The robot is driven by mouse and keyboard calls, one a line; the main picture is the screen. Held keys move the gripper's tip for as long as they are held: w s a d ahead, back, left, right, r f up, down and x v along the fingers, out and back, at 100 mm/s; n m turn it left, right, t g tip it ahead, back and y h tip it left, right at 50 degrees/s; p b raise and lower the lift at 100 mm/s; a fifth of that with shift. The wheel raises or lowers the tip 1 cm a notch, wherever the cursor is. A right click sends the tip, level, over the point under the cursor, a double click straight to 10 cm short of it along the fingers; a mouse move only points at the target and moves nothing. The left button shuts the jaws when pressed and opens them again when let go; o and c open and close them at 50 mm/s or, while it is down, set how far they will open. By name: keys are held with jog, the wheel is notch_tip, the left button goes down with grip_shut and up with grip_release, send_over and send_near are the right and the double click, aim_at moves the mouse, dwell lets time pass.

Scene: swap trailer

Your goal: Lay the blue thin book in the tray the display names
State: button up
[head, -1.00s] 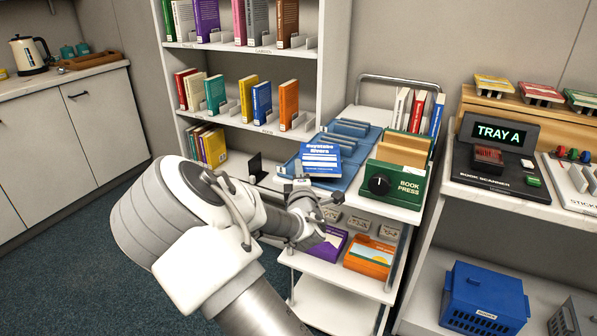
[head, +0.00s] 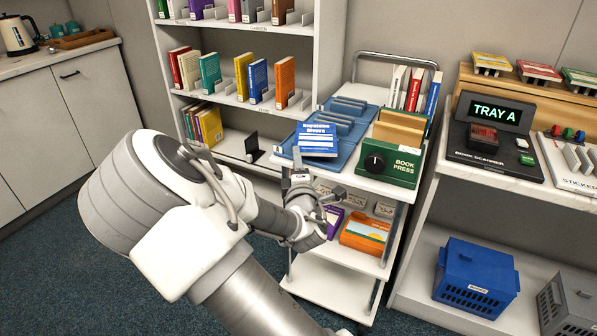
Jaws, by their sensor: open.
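The blue thin book (head: 317,140), with white lettering on its cover, lies cover up at the blue tray unit on the cart, over its front part. I cannot tell if it lies fully flat. The blue tray unit (head: 343,153) has upright dividers at its back; no tray letter is legible. The display (head: 494,112) reads "TRAY A" in green. My gripper (head: 297,168) is open and empty, in front of the tray unit and apart from the book. My wrist hides part of the cart's lower shelf.
A green book press (head: 391,163) stands right of the trays, with several upright books (head: 414,90) behind it. An orange book (head: 365,232) lies on the cart's lower shelf. A bookcase (head: 330,60) stands behind. A blue crate (head: 475,278) sits low at the right.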

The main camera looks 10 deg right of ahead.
jog(key=s+d+f+m+g+h, duration=0.1)
jog(key=s+d+f+m+g, duration=0.3)
jog(key=s+m, duration=0.4)
jog(key=s+r+m+g+y, duration=0.1)
jog(key=s+r+m+g, duration=0.1)
jog(key=s+r, duration=0.3)
jog(key=s+r+m+g, duration=0.3)
jog(key=s+r+m, duration=0.1)
jog(key=s, duration=0.8)
jog(key=s+a+r+m+g+y, duration=0.1)
jog(key=s+r+m+g, duration=0.2)
jog(key=s+r, duration=0.3)
jog(key=s, duration=0.3)
jog(key=shift+s+y+p, duration=0.15)
jog(key=shift+y+p, duration=0.15)
jog(key=shift+p, duration=0.1)
jog(key=shift+a, duration=0.1)
